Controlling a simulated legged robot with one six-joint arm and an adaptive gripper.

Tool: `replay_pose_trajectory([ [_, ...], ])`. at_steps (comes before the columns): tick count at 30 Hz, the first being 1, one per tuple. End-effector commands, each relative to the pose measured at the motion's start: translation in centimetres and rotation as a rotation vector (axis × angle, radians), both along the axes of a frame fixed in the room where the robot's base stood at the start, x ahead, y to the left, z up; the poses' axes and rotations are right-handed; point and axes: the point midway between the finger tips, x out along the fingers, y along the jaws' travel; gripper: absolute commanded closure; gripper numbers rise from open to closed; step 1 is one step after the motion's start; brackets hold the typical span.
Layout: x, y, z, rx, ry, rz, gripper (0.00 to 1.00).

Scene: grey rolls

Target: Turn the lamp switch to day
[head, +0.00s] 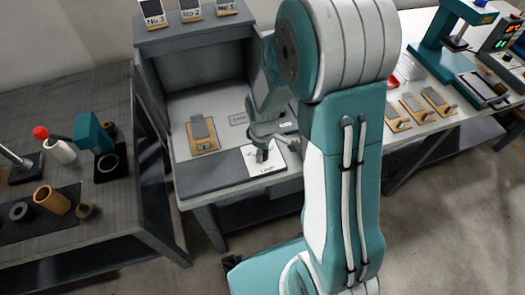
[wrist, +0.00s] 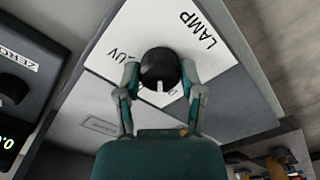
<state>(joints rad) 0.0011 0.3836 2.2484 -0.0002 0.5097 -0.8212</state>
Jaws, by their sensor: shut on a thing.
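Another label, near my right finger, is mostly hidden; only a letter or so shows. The knob's white pointer mark faces the bottom of the wrist view, towards my gripper's body. My gripper (wrist: 160,76) has a finger on each side of the knob and is shut on it. In the head view, my gripper (head: 262,153) is down at the panel (head: 277,165) at the booth's front; the knob is hard to make out there.
In the wrist view, a dark unit (wrist: 38,62) marked ZERO, with a black knob and a display, stands at the left. In the head view, a sample board (head: 202,135) lies inside the grey booth (head: 205,60), left of my gripper. Several similar boards (head: 413,107) lie on the right bench.

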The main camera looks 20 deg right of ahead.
Motion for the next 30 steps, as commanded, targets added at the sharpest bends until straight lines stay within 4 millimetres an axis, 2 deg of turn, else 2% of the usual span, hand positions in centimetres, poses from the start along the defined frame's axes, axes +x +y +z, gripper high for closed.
replay_pose_trajectory([
  [18,-0.02,0.07,-0.02,0.000,-0.001,-0.552,0.97],
  [30,-0.04,0.10,-0.03,0.000,-0.001,-0.739,0.97],
])
